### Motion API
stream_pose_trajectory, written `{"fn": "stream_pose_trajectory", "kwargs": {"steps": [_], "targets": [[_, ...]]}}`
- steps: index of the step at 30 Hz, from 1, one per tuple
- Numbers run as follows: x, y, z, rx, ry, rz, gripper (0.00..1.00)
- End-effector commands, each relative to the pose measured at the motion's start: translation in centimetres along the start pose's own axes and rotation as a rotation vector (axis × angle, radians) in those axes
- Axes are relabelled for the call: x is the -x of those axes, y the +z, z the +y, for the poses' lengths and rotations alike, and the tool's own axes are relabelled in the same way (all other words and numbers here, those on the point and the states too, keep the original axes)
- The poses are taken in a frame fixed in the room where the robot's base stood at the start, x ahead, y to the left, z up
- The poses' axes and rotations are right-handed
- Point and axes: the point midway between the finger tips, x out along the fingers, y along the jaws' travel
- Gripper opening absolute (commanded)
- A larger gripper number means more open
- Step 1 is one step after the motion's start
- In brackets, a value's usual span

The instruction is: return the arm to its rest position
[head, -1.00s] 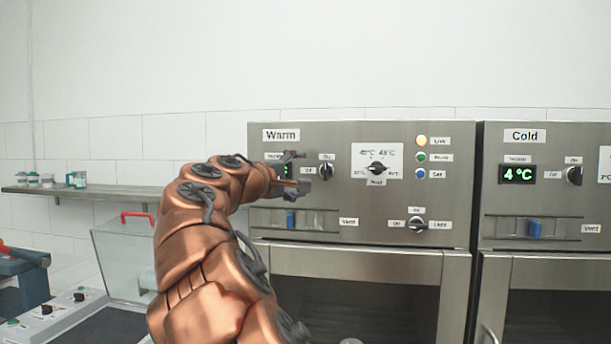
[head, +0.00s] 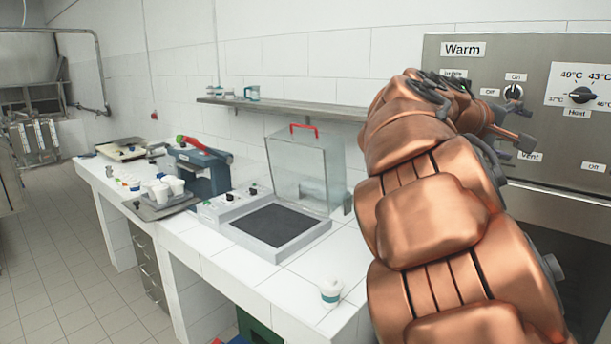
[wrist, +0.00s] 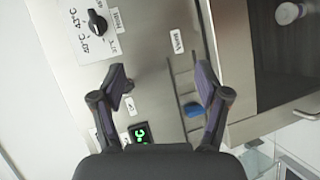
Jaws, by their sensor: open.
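My copper arm (head: 430,200) reaches up along the right side of the head view. My gripper (head: 522,126) is at its far end, in front of the warm cabinet's panel (head: 470,75). In the wrist view my gripper (wrist: 161,80) has its two dark fingers spread wide, with nothing between them but the panel behind. A green display (wrist: 139,133) and a blue vent slider (wrist: 193,109) show beyond the fingers. Much of the panel's left part is hidden by my arm in the head view.
A white cup with a green band (head: 331,292) stands on the white counter (head: 290,285) left of my arm. A shelf (head: 300,110) is above. The floor at left is clear.

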Motion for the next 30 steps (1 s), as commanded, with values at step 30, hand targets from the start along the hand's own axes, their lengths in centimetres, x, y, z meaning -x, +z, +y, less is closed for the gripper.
{"fn": "stream_pose_trajectory", "kwargs": {"steps": [30], "targets": [[17.7, 27.6, -38.9, -0.169, -1.182, -0.397, 0.75]]}}
